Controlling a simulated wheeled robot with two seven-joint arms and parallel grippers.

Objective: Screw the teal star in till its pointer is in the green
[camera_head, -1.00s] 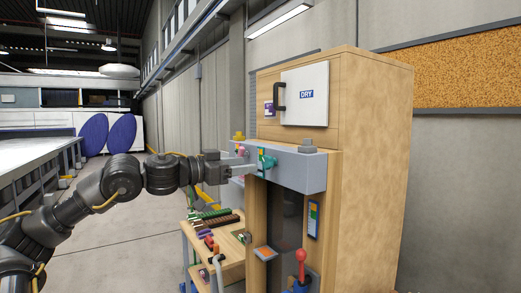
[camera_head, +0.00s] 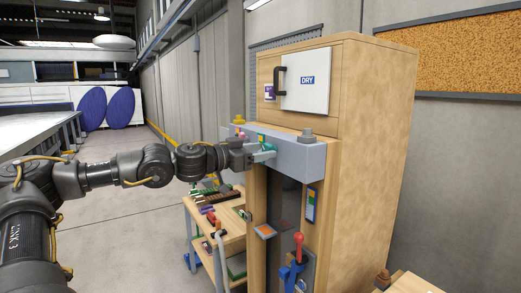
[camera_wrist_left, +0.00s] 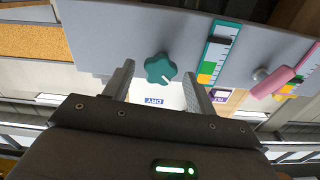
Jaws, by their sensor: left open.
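The teal star (camera_wrist_left: 159,68) is a lobed knob with a short white mark on the front of a grey block (camera_head: 288,157). In the wrist view it lies between the two fingertips of my left gripper (camera_wrist_left: 160,71). The fingers are open, with gaps on both sides of the knob. In the head view my left gripper (camera_head: 264,153) is at the block's front and hides most of the star. My right gripper is not in view.
A pink handle (camera_wrist_left: 286,80) sits beyond the scale on the same block. A small wooden table (camera_head: 232,221) with several tools stands lower left. The floor left of it is clear.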

